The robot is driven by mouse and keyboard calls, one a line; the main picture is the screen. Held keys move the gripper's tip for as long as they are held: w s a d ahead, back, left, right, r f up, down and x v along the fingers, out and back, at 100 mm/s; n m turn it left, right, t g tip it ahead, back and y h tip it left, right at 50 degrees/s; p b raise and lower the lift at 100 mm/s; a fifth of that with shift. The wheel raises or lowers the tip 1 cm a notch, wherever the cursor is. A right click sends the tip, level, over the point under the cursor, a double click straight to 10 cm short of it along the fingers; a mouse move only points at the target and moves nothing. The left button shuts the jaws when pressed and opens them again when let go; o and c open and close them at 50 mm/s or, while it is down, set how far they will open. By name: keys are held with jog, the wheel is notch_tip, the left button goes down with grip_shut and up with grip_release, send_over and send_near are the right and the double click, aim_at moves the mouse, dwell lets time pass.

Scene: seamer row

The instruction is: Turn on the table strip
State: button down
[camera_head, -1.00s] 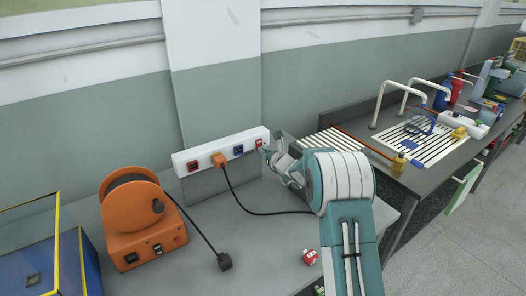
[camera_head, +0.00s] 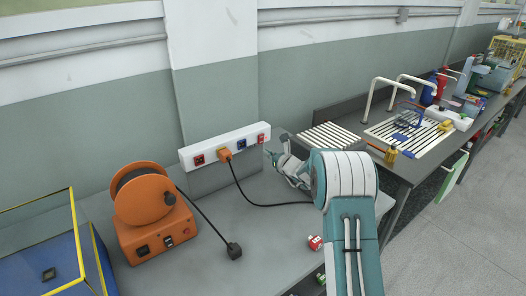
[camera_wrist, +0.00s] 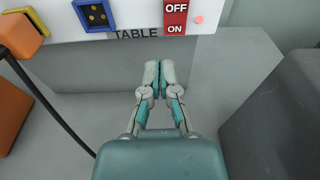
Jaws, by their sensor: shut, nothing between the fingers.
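The white table strip (camera_head: 222,146) is fixed along the wall at the back of the grey bench. Its red rocker switch (camera_head: 261,138) is near the right end. In the wrist view the switch (camera_wrist: 175,17) reads OFF above and ON below, next to the word TABLE. A small round pinkish-red lamp (camera_wrist: 197,19) sits right of it. I cannot tell which half of the rocker is pressed. My gripper (camera_head: 271,155) is just below and in front of the strip's right end. In the wrist view my gripper (camera_wrist: 160,73) is shut and empty, apart from the switch.
An orange plug (camera_head: 224,154) with a black cable sits in the strip. An orange cable reel (camera_head: 150,215) stands left, its loose black plug (camera_head: 234,251) on the bench. A blue socket (camera_wrist: 94,13) is left of the switch. A dark grey block (camera_wrist: 275,120) stands close right of my gripper.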

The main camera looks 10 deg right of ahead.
jog(key=shift+s+d+f, duration=0.65)
jog(key=shift+s+d, duration=1.9)
jog(key=shift+s, duration=1.55)
jog(key=s+a+r+n+g+y, duration=0.4)
jog(key=s+a+r+n+g, duration=0.4)
jog(key=s+a+r+n, duration=0.65)
jog(key=s+a+n+g+h, duration=0.3)
jog(key=s+n, duration=0.6)
jog(key=s, duration=0.7)
jog(key=s+d+n+t+h, duration=0.1)
jog(key=s+d+n+h, duration=0.6)
jog(key=s, duration=0.5)
jog(key=shift+d+f+n, duration=0.15)
jog(key=shift+d+n, duration=0.1)
jog(key=shift+n, duration=0.2)
